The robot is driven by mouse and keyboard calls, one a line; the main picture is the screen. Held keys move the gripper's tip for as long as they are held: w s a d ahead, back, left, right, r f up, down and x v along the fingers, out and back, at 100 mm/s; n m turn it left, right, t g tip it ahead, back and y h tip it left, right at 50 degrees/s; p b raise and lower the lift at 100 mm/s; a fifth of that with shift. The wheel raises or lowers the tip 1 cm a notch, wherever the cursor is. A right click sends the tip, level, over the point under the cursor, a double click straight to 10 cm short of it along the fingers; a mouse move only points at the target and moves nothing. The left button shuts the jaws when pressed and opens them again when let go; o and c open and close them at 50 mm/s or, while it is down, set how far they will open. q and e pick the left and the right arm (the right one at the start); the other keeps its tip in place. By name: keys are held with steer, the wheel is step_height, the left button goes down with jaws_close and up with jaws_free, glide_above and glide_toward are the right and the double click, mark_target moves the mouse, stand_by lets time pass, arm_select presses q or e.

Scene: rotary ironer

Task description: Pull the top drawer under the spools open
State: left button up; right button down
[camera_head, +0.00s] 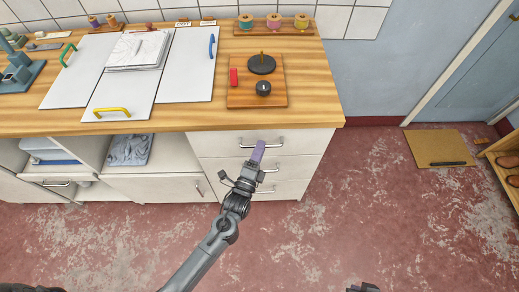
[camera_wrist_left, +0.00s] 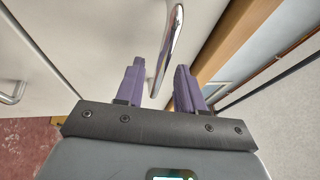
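The top drawer (camera_head: 220,143) is a white front just under the wooden worktop, below the spools (camera_head: 273,21). It looks closed. Its metal bar handle (camera_head: 276,142) also shows in the left wrist view (camera_wrist_left: 168,45). My left gripper (camera_head: 259,150) has purple fingers close in front of this handle. In the left wrist view the fingers (camera_wrist_left: 160,72) are apart, and the bar's near end lies in the gap between them. I cannot tell whether either finger touches it. My right gripper (camera_head: 364,287) barely shows at the bottom edge, and its fingers are hidden.
Two more drawers with bar handles (camera_head: 265,190) lie below. Open shelves (camera_head: 90,155) are to the left. On the worktop (camera_head: 318,105) are a wooden board (camera_head: 275,98) and white panels (camera_head: 188,65). The red floor (camera_head: 350,220) in front is clear.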

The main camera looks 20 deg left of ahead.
arm_select(q)
steer(key=shift+w, duration=0.2)
jaws_close()
arm_select(e)
steer(key=shift+a, duration=0.15)
arm_select(q)
steer(key=shift+s+r, duration=0.1)
steer(key=shift+s, duration=0.05)
arm_select(e)
steer(key=shift+r, duration=0.1)
